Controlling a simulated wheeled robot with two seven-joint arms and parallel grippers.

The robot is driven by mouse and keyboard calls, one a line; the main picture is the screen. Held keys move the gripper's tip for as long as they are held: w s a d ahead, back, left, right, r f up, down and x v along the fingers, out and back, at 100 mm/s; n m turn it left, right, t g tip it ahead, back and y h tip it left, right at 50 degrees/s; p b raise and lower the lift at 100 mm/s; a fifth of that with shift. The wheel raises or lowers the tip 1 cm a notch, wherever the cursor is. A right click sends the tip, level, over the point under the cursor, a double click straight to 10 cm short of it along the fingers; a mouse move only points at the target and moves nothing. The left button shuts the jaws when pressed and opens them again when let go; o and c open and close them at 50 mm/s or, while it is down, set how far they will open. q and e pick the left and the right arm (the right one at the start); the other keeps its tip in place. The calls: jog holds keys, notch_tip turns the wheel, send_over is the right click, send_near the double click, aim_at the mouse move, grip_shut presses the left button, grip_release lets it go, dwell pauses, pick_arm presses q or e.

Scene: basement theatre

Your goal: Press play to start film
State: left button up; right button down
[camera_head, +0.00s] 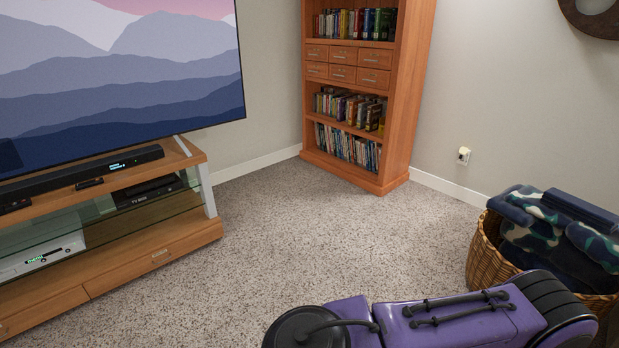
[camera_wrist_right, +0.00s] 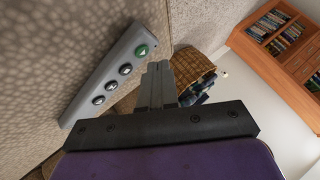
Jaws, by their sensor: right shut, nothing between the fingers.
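A grey control strip (camera_wrist_right: 112,72) with a row of round buttons shows in the right wrist view, against a beige textured surface. The other buttons are dark. My right gripper (camera_wrist_right: 158,66) is shut and empty. The TV screen (camera_head: 120,75) shows a still picture of layered blue mountains under a pink sky. My left gripper is in neither view.
A wooden media console (camera_head: 160,245) with a soundbar (camera_head: 85,178) stands under the TV at left. A bookcase (camera_head: 397,110) stands in the corner. A wicker basket (camera_head: 483,255) with folded blankets is at right, beside my purple arm. The carpet (camera_head: 300,225) between is clear.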

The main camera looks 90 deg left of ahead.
jog(key=shift+f, duration=0.15)
jog(key=shift+f, duration=0.35)
jog(key=shift+f, duration=0.2)
jog(key=shift+r, duration=0.1)
jog(key=shift+r+p, duration=0.7)
jog(key=shift+p, duration=0.15)
jog(key=shift+f, duration=0.1)
notch_tip(320, 180, up, 6)
jog(key=p, duration=0.6)
